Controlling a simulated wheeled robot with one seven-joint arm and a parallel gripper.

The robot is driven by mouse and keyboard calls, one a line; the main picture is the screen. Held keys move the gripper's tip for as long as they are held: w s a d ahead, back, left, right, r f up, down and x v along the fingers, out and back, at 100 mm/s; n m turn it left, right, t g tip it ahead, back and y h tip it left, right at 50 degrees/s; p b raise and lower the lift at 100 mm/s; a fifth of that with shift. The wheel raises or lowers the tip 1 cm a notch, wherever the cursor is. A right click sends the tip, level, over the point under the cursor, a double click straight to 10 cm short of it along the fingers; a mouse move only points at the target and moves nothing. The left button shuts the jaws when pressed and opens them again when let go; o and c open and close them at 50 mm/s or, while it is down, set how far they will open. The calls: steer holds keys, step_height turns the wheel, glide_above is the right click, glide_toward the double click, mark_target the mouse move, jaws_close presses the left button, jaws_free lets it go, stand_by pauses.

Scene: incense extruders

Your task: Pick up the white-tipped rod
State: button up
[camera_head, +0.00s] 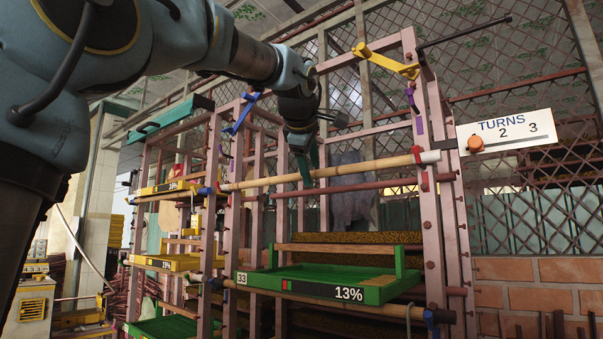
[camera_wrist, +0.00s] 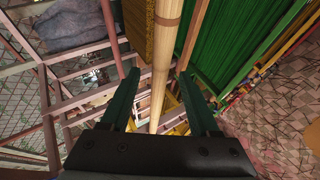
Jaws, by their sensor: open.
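The white-tipped rod (camera_head: 360,167) is a pale bamboo pole lying nearly level across the upper front of the pink rack. Its white tip (camera_head: 430,157) is at the right end, by the rack's right post. My gripper (camera_head: 308,170) points down at the rod's middle, left of the white tip. In the wrist view the rod (camera_wrist: 163,50) runs between the two green fingers of my gripper (camera_wrist: 158,76), with a gap on each side. The jaws are open and not closed on it. The white tip does not show in the wrist view.
A dark red rod (camera_head: 365,188) runs just below. A green tray (camera_head: 310,272) marked 13% sits lower in the rack. A yellow bracket (camera_head: 385,60) is on top, and a TURNS sign (camera_head: 505,131) stands at right. Yellow trays (camera_head: 172,262) are at left.

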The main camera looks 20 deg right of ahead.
jaws_close()
stand_by(0.5)
stand_by(0.9)
